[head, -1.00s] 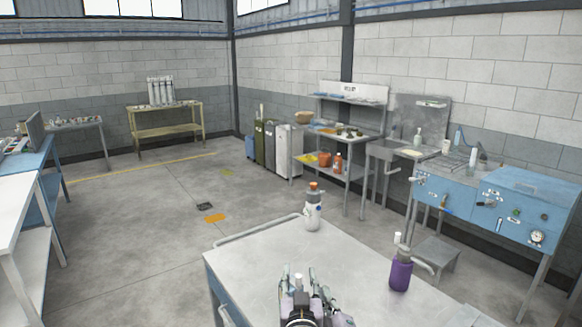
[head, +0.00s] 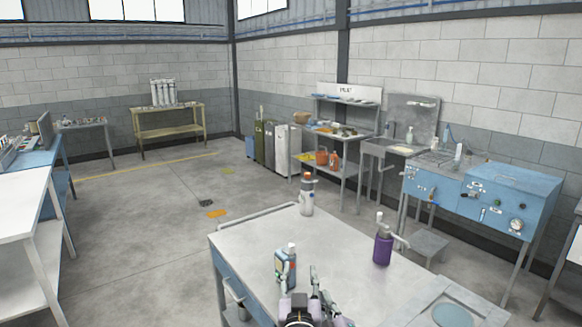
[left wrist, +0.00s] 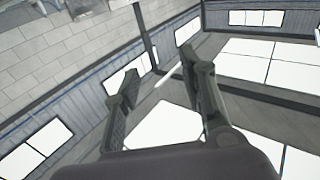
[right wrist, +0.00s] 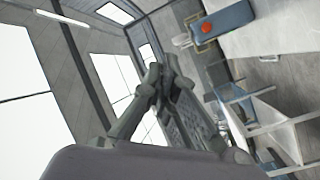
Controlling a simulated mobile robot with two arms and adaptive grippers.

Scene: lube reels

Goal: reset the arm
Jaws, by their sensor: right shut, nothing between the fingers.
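Grippers of mine show at the bottom middle of the head view, just right of the bottle and apart from each other only unclearly. My right gripper (right wrist: 158,75) is shut and empty, its fingertips together. My left gripper (left wrist: 157,72) is open and empty, with its fingers wide apart against windows and roof.
A blue machine (head: 508,200) stands at right, a white bench (head: 22,205) at left. Open floor lies between.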

